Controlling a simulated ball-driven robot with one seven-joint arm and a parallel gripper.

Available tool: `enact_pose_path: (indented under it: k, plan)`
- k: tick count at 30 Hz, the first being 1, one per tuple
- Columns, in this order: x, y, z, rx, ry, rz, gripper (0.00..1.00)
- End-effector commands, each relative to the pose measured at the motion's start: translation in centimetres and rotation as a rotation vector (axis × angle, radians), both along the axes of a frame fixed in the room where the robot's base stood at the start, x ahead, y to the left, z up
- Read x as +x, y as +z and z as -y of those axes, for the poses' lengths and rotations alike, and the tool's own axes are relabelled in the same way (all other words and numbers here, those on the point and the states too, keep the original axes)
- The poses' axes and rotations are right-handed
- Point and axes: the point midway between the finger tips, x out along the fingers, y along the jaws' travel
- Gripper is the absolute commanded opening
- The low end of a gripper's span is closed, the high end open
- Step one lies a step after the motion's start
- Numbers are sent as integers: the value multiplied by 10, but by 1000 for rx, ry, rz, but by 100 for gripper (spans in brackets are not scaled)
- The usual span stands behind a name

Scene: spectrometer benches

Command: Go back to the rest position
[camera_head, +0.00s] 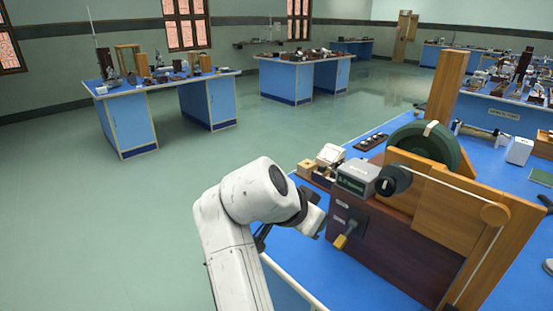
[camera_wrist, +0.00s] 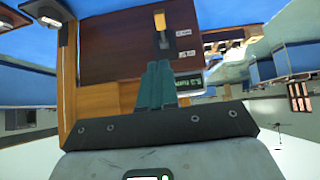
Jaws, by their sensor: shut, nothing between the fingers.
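My gripper (camera_wrist: 158,66) shows in the wrist view as two teal fingers lying together, shut and empty. A yellow-handled lever (camera_wrist: 160,22) on a dark wooden panel (camera_wrist: 110,45) lies just beyond the fingertips; I cannot tell the exact gap. In the head view my white arm reaches up from the bottom and bends right to the front of the wooden apparatus. The yellow lever (camera_head: 341,241) shows there on the dark panel (camera_head: 385,250), just right of my wrist. The fingers are not clearly visible in the head view.
A grey meter box (camera_head: 357,177) and a green wheel (camera_head: 423,147) sit on the apparatus. Small boxes (camera_head: 328,158) stand behind my wrist on the blue bench. Open floor (camera_head: 150,200) lies to the left, with another blue bench (camera_head: 127,120) beyond.

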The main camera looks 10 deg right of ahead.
Motion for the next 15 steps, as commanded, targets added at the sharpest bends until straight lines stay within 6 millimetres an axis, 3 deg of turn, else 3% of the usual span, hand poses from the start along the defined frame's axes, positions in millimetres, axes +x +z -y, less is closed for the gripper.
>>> enact_pose_path:
  k: [5,8,15]
  plan:
    - [-14,-43,41,-10,78,-60,0]
    - [-33,-79,73,-13,169,-113,0]
    - [-98,-153,127,8,424,-227,0]
